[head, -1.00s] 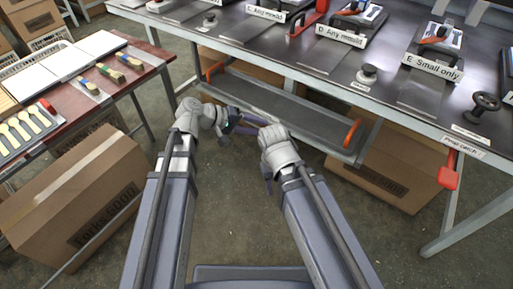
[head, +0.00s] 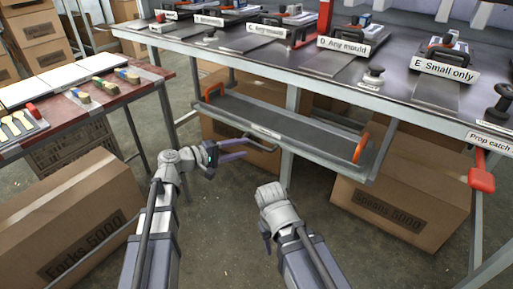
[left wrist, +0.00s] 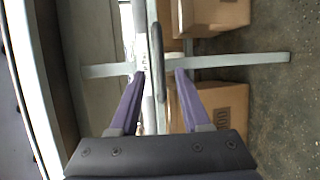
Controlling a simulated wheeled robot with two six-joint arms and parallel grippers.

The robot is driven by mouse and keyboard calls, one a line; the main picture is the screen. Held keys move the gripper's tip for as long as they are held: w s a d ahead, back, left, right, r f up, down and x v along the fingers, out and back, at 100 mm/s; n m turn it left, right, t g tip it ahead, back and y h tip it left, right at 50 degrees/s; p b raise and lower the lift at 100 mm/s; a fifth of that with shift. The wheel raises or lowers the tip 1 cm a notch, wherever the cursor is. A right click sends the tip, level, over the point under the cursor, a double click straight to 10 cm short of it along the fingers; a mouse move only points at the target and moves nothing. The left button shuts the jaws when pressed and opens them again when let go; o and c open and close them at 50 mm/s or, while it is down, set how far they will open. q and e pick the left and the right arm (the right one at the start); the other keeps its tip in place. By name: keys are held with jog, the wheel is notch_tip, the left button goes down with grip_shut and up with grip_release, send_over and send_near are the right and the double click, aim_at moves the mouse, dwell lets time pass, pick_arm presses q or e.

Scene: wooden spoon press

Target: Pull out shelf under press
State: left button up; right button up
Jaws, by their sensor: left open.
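The shelf (head: 290,122) is a long dark grey tray below the press table, with an orange handle (head: 361,148) at its right end and another (head: 214,91) at its left.
The press table (head: 330,70) overhangs the shelf, with a table leg (head: 289,135) near the shelf's middle. A red prop catch handle (head: 481,178) hangs at right. Cardboard boxes (head: 400,205) stand below. A red side table (head: 90,110) is at left. Floor between is clear.

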aim_at(255, 145)
pick_arm(q)
jog(key=b+x, duration=0.1)
jog(key=x, duration=0.5)
jog(key=shift+w+d+f, duration=0.1)
jog(key=shift+w+d, duration=0.05)
jog(key=shift+d, duration=0.1)
grip_shut()
dwell(1.2)
